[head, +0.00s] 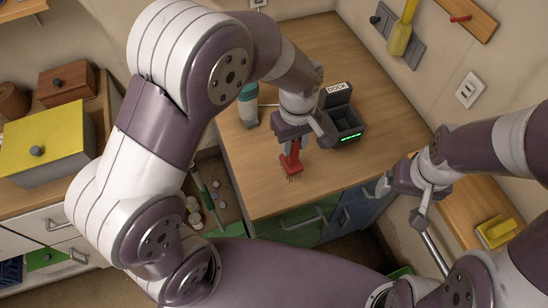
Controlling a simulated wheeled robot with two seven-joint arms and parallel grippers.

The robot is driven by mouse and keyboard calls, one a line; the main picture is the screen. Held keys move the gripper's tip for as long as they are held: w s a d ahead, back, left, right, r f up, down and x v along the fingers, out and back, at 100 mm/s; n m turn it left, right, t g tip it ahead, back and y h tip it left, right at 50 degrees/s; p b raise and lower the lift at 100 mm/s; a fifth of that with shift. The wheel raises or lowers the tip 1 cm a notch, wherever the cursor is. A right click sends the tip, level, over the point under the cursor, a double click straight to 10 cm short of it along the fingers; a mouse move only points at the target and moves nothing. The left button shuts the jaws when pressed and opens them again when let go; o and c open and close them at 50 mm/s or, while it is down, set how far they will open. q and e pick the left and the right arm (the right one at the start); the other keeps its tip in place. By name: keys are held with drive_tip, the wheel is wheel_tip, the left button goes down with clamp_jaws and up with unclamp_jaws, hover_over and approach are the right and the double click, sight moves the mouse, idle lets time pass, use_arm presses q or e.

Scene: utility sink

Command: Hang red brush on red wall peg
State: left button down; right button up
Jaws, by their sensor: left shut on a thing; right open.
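My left gripper (292,143) is shut on the red brush (290,159) above the wooden counter. The brush points down, its bristles at the lower end; its upper part is hidden by the gripper. I cannot tell whether the bristles touch the counter. The red wall peg (460,18) sticks out of a wooden board at the top right, well apart from the brush. My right gripper (407,190) is open and empty, in front of the counter's right side.
A dark dock with a green light (346,126) stands just right of the brush. A teal-topped bottle (248,105) stands to its left. A yellow brush (402,32) hangs on a grey wall board. The front right of the counter (345,172) is clear.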

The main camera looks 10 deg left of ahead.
use_arm(q)
drive_tip(key=s+a+f+p, duration=0.1)
drive_tip(key=a+f+p, duration=0.1)
drive_tip(key=a+f, duration=0.2)
wheel_tip(320, 180, down, 2)
drive_tip(key=shift+s+a+f, duration=0.1)
drive_tip(key=shift+s+a, duration=0.05)
drive_tip(key=shift+a, duration=0.1)
use_arm(e)
drive_tip(key=r, duration=0.2)
drive_tip(key=shift+s+r, duration=0.25)
drive_tip(key=shift+r, duration=0.15)
use_arm(q)
drive_tip(key=shift+f, duration=0.15)
drive_tip(key=c, duration=0.8)
unclamp_jaws()
use_arm(e)
drive_tip(key=shift+f, duration=0.1)
